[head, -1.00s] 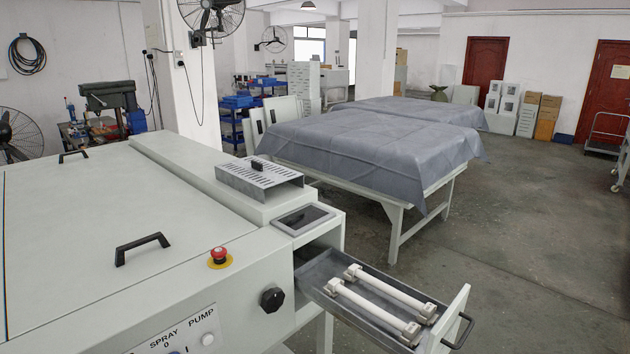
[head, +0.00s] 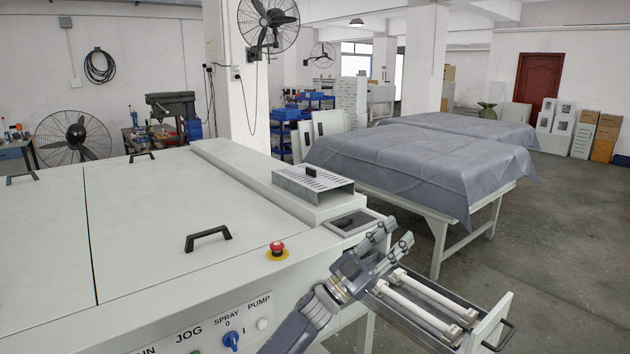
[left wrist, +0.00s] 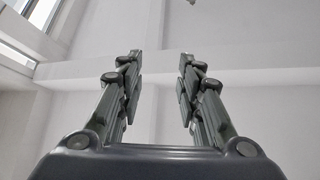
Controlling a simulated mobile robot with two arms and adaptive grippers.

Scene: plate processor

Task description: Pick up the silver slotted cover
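My left gripper (head: 393,238) has come in from the bottom and is below and to the right of the cover, in front of the open drawer, apart from the cover. Its two fingers are spread and empty. In the left wrist view the fingers (left wrist: 160,75) stand apart with only wall and ceiling between them. My right gripper is not in view.
The white machine (head: 150,230) has black lid handles (head: 208,238) and a red emergency button (head: 277,250). A dark recessed opening (head: 352,223) lies just right of the cover. The pulled-out drawer (head: 440,300) holds white rollers. A cloth-covered table (head: 420,160) stands behind.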

